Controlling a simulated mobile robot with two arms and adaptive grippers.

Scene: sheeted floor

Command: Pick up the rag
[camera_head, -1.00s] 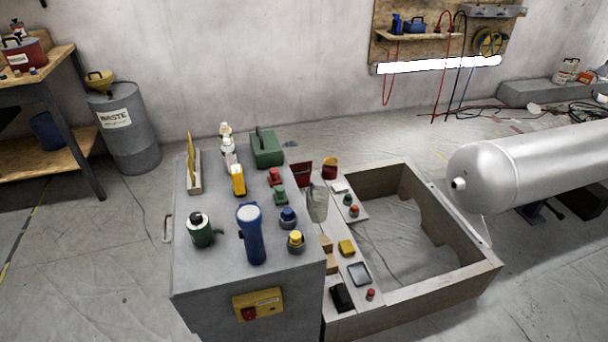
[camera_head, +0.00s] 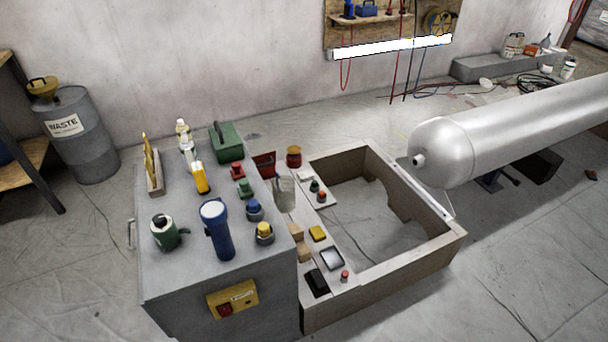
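I cannot make out a clear rag. A pale grey, upright item (camera_head: 285,193) stands beside the right edge of the grey cabinet (camera_head: 185,270); I cannot tell whether it is cloth or a cup. On the cabinet top are a blue flashlight (camera_head: 217,232), a green mug-like item (camera_head: 164,232), a yellow-and-white item (camera_head: 200,178), a white bottle (camera_head: 184,135), a green box (camera_head: 226,143) and several coloured buttons. Neither of my grippers is in view.
A wooden frame (camera_head: 435,250) with an open middle adjoins the cabinet. A large silver tank (camera_head: 500,140) lies to the right. A waste drum (camera_head: 80,140) stands left by the wall. Cables (camera_head: 535,83) lie at the back right. The front right sheeted floor (camera_head: 520,270) is clear.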

